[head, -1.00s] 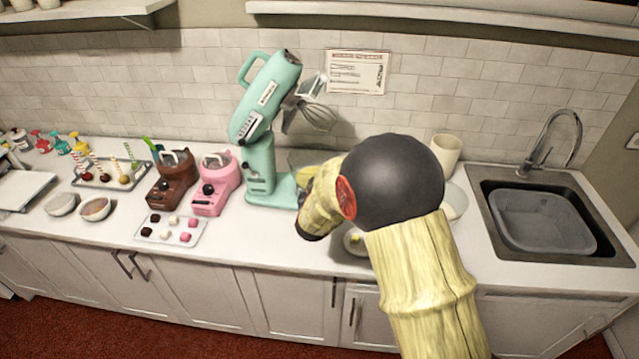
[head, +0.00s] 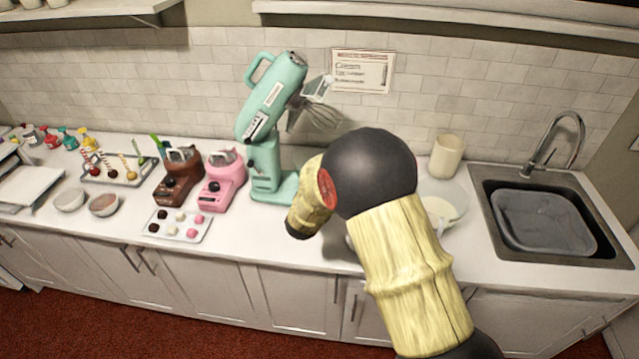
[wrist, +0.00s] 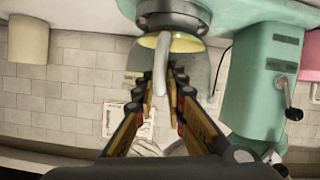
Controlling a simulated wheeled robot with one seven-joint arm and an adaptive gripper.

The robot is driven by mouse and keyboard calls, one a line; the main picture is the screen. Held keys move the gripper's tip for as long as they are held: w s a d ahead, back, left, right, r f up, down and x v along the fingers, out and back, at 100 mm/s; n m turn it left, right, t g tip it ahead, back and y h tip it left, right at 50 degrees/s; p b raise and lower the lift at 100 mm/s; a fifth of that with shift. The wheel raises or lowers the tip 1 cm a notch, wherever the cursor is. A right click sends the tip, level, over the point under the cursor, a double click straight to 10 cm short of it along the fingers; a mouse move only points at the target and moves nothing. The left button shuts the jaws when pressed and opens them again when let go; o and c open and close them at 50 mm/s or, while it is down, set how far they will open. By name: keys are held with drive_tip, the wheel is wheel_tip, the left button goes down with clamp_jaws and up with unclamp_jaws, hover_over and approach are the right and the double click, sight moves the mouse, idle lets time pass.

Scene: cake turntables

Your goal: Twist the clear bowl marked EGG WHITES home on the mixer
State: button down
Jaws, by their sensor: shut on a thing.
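The clear bowl (wrist: 198,62) shows upside down in the wrist view, with yellowish contents at its base. Its base meets a grey round seat (wrist: 172,18) on the mixer's foot; I cannot tell whether it is locked. No EGG WHITES lettering is readable. My gripper (wrist: 164,76) is shut on the bowl's pale upright handle (wrist: 162,60). The mint-green mixer (head: 266,150) has its head tilted up, with the wire whisk (head: 318,117) raised.
A glass bowl (head: 452,192) and a cream canister (head: 446,156) stand right of my arm, before the sink (head: 545,222). Pink (head: 222,182) and brown (head: 178,180) small machines stand left of the mixer. A sweets tray (head: 176,226) lies in front of them.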

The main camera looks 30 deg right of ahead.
drive_tip(key=shift+w+a+m+g+h+p, duration=0.2)
drive_tip(key=shift+a+m+g+h+p, duration=0.35)
drive_tip(key=shift+p, duration=0.45)
drive_tip(key=shift+w+a+m+g+h+p, duration=0.45)
drive_tip(key=shift+m+h+p, duration=0.1)
drive_tip(key=shift+p, duration=0.8)
drive_tip(key=shift+a, duration=0.1)
drive_tip(key=shift+w+a+r+m+g+h+p, duration=0.1)
drive_tip(key=shift+w+a+m+g+h+p, duration=0.3)
drive_tip(key=shift+p, duration=0.4)
drive_tip(key=shift+s+d, duration=0.1)
drive_tip(key=shift+s, duration=0.05)
drive_tip(key=c, duration=1.8)
unclamp_jaws()
drive_tip(key=shift+o, duration=0.3)
